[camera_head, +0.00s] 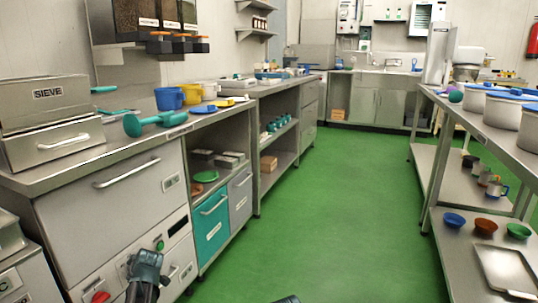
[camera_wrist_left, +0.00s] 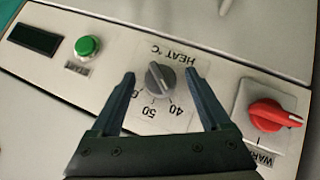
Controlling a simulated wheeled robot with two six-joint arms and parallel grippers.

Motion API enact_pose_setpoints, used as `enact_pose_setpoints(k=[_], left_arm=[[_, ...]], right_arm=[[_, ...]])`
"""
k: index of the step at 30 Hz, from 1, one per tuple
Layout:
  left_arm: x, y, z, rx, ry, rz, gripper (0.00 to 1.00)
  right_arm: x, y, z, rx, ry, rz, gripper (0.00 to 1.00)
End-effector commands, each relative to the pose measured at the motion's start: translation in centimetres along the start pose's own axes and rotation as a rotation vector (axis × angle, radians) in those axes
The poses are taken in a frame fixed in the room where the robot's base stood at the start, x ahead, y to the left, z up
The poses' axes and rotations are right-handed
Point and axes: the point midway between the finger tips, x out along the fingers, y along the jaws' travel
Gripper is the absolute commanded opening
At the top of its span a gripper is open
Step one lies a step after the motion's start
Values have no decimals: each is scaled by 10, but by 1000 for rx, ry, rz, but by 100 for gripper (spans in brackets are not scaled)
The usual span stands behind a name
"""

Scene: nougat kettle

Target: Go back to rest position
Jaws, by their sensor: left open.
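My left gripper (camera_head: 146,264) is in front of the steel cabinet's control panel (camera_head: 168,250) at the lower left of the head view. It also shows in the left wrist view (camera_wrist_left: 160,78), with its two fingers spread open. The grey heat knob (camera_wrist_left: 160,79) appears between the fingertips, with a visible gap on each side. Its label reads HEAT °C, with 40 and 50 legible. How far the fingertips are from the panel is hard to tell.
The panel also has a green button (camera_wrist_left: 87,47) and a red knob (camera_wrist_left: 275,114). A drawer handle (camera_head: 127,172) sticks out above. The green floor (camera_head: 320,210) is clear between the left counter and the right steel table (camera_head: 462,110).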

Motion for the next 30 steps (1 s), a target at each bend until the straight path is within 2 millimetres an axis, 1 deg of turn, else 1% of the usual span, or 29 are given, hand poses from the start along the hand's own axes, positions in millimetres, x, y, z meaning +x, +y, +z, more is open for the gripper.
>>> enact_pose_setpoints(k=[1, 3, 13, 15, 18, 30], left_arm=[[0, 7, -3, 39, -1, -38, 80], [1, 7, -2, 97, 0, -96, 80], [2, 8, 0, 328, -2, -328, 80], [-11, 9, -1, 322, -2, -321, 80], [-16, 10, 0, 320, -2, -320, 80], [-19, 11, 2, 317, -2, -318, 80]], right_arm=[[-8, 1, 0, 0, 0, 0, 95], [-12, 1, 1, 0, -1, 0, 95], [-18, 2, 1, 0, -2, 0, 95], [-27, 3, 2, 0, -2, 0, 95], [-30, 3, 2, -1, -2, 0, 95], [-31, 3, 2, -1, -2, 0, 95]])
